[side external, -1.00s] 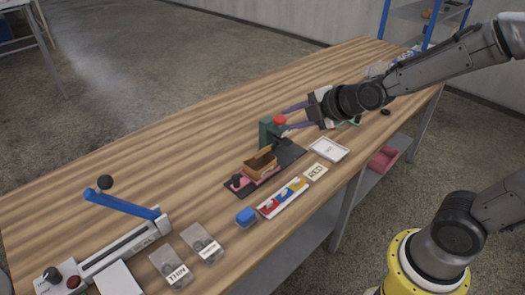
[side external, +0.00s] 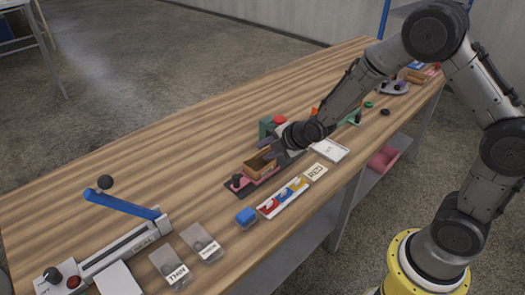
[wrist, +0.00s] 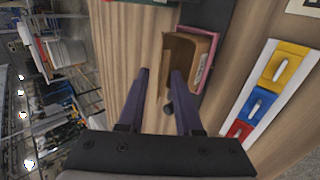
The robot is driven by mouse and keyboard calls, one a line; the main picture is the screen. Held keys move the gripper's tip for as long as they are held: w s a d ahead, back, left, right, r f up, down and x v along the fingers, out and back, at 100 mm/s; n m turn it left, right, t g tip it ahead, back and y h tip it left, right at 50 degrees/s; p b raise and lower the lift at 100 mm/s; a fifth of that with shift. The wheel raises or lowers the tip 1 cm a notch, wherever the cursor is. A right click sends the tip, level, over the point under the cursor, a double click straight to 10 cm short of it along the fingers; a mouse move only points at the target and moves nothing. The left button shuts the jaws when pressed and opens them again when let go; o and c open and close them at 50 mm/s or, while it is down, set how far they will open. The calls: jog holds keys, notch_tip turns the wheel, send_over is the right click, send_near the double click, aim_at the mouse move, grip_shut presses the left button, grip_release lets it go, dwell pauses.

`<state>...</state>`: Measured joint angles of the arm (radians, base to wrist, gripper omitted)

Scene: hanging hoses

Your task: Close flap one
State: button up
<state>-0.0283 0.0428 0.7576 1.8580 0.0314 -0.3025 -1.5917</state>
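A small open cardboard box (side external: 257,168) sits on a pink-edged holder on a dark base. In the wrist view the box (wrist: 204,46) shows its brown inside, and a flap (wrist: 178,62) stands out on its left side. I cannot tell which flap is flap one. My gripper (side external: 270,150) is low over the box's far right end and hides part of it. In the wrist view the two purple fingers of my gripper (wrist: 160,72) are apart with nothing between them. The right fingertip is close to the flap; contact cannot be told.
A green device with a red button (side external: 280,120) stands just behind my gripper. The table left of the box is largely clear.

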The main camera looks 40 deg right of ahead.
jog(key=shift+x, duration=1.15)
grip_shut()
